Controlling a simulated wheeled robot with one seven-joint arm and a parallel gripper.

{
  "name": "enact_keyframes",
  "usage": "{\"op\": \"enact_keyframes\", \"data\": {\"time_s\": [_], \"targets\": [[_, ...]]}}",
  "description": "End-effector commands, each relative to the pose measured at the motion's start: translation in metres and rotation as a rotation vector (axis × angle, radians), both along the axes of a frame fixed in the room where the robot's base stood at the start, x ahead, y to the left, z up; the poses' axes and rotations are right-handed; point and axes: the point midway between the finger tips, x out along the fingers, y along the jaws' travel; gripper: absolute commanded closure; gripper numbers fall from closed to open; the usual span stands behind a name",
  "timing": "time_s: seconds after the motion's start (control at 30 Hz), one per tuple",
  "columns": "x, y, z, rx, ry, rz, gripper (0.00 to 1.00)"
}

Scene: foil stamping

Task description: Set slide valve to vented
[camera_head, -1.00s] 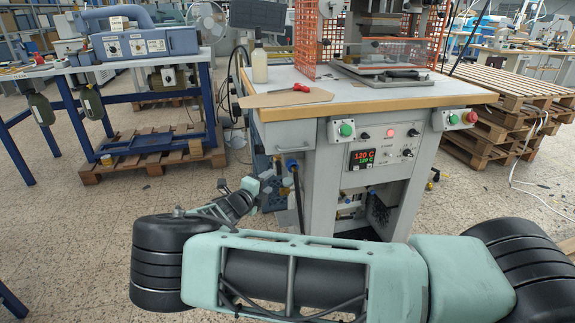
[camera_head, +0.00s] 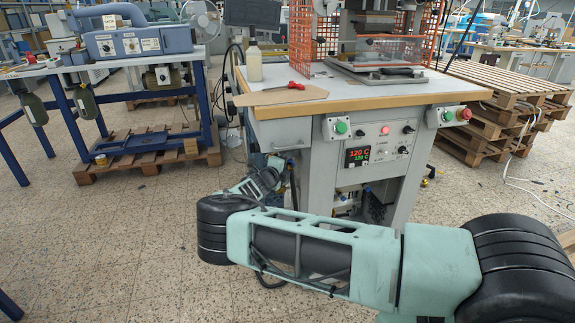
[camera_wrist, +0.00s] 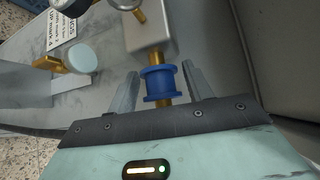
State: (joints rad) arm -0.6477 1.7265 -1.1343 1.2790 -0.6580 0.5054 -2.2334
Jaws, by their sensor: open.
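The slide valve shows in the wrist view as a blue ribbed sleeve (camera_wrist: 159,83) on a brass stem, below a pale grey metal block (camera_wrist: 148,35). My gripper (camera_wrist: 161,80) is open, with one grey finger on each side of the blue sleeve. I cannot tell whether either finger touches it. In the head view my gripper (camera_head: 272,172) is by the left side of the press stand, partly hidden by my own wrist. The valve cannot be made out there.
In the wrist view a brass fitting with a pale round cap (camera_wrist: 82,60) and a gauge (camera_wrist: 72,5) sit close on the left. In the head view the press stand (camera_head: 325,160) carries a red temperature display (camera_head: 357,155). A blue-framed bench stands left, with clear floor between.

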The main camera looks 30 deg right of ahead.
Motion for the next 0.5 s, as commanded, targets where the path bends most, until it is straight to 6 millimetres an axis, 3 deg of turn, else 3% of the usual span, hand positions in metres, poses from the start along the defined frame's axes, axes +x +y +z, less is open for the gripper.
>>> {"op": "enact_keyframes", "data": {"time_s": [0.23, 0.4, 0.5], "targets": [[0.0004, -0.0001, 0.0001, 0.000, -0.001, 0.000, 0.52], [0.0004, -0.0001, 0.0002, 0.000, -0.001, 0.000, 1.00], [-0.0012, 0.0005, 0.0012, 0.000, -0.001, 0.000, 1.00]]}}
